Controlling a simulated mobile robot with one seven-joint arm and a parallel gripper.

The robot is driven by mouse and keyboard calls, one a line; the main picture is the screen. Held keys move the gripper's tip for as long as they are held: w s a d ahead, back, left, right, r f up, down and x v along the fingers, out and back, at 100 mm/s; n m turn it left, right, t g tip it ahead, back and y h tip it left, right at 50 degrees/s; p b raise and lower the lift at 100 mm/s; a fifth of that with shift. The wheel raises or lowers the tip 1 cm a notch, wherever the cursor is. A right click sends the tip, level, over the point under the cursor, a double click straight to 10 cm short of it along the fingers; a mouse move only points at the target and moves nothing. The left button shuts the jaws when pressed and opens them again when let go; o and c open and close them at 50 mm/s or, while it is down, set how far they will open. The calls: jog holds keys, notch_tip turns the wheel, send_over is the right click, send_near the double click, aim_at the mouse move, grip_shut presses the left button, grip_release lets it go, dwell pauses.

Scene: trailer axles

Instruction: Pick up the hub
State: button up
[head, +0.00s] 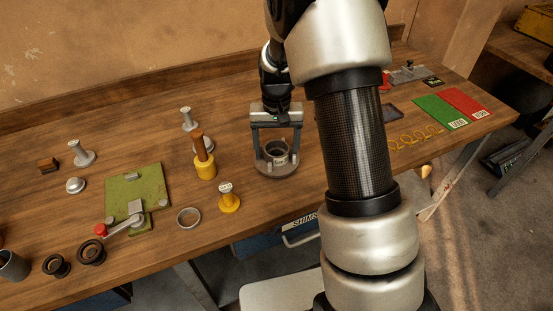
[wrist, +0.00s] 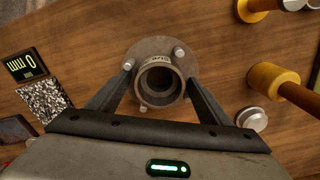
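The hub (head: 277,152) is a grey metal piece with a round, bolted flange and a raised hollow collar. It sits on the wooden workbench, right of the yellow-based posts. In the wrist view the hub (wrist: 160,48) is seen from above, with its dark bore facing up. My gripper (head: 277,154) points down over it, with one finger on each side of the collar. In the head view gaps show between the fingers and the collar, so it looks open. In the wrist view the fingertips (wrist: 160,76) lie close beside the collar; contact is unclear there.
A brown post in a yellow base (head: 205,165), a shorter yellow-based piece (head: 229,200) and a metal ring (head: 188,217) stand left of the hub. A green plate with a red-knobbed clamp (head: 135,190) is farther left. Green (head: 440,110) and red (head: 465,102) mats lie right.

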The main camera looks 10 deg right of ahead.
grip_shut()
jog(key=shift+w+r, duration=0.15)
jog(key=shift+r, duration=0.05)
